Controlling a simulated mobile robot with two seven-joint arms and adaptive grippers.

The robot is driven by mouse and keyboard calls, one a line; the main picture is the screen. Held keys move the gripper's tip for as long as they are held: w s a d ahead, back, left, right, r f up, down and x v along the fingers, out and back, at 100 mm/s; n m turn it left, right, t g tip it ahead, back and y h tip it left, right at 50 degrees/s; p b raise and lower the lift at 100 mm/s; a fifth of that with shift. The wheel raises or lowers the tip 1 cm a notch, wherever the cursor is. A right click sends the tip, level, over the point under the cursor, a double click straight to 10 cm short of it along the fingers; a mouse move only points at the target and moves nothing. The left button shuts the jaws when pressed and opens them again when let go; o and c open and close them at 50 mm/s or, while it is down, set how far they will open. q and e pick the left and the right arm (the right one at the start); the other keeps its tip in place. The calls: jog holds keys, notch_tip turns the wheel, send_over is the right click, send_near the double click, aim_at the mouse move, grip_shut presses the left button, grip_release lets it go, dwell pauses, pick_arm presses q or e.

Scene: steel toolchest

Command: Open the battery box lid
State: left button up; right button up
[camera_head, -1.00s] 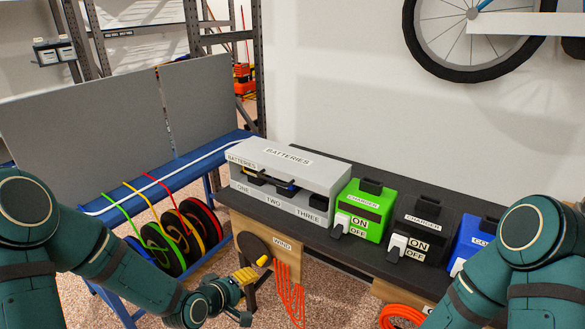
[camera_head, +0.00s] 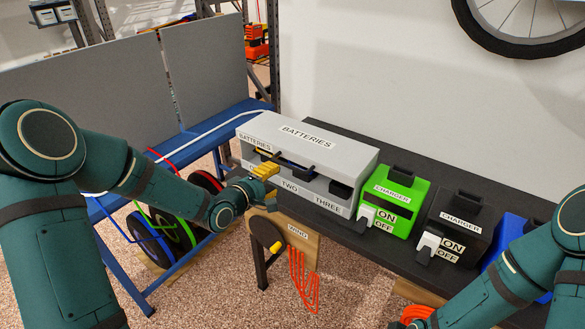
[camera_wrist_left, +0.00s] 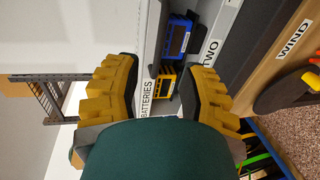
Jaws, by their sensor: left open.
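The grey battery box (camera_head: 270,175) stands at the left end of the black bench. Its lid (camera_head: 325,150), labelled BATTERIES, lies over the top and looks down. Dark handle-like parts show at its front edge, above compartments labelled TWO and THREE; ONE is mostly covered by my gripper. My left gripper (camera_head: 264,180), with yellow fingers, is at the front left of the box. In the left wrist view its fingers (camera_wrist_left: 155,88) are spread apart, with a blue battery (camera_wrist_left: 175,38) and a yellow battery (camera_wrist_left: 164,84) beyond them. Contact cannot be told. My right gripper is out of view.
A green charger (camera_head: 393,195), a black charger (camera_head: 462,222) and a blue charger (camera_head: 505,245) stand right of the box. A wooden WIND panel (camera_head: 302,243) with an orange cord hangs below the bench front.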

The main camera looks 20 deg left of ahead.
aim_at(292, 167)
pick_arm(q)
jog(key=b+x, duration=0.1)
jog(key=x, duration=0.8)
jog(key=shift+w+f, duration=0.1)
jog(key=shift+w, duration=0.2)
grip_shut()
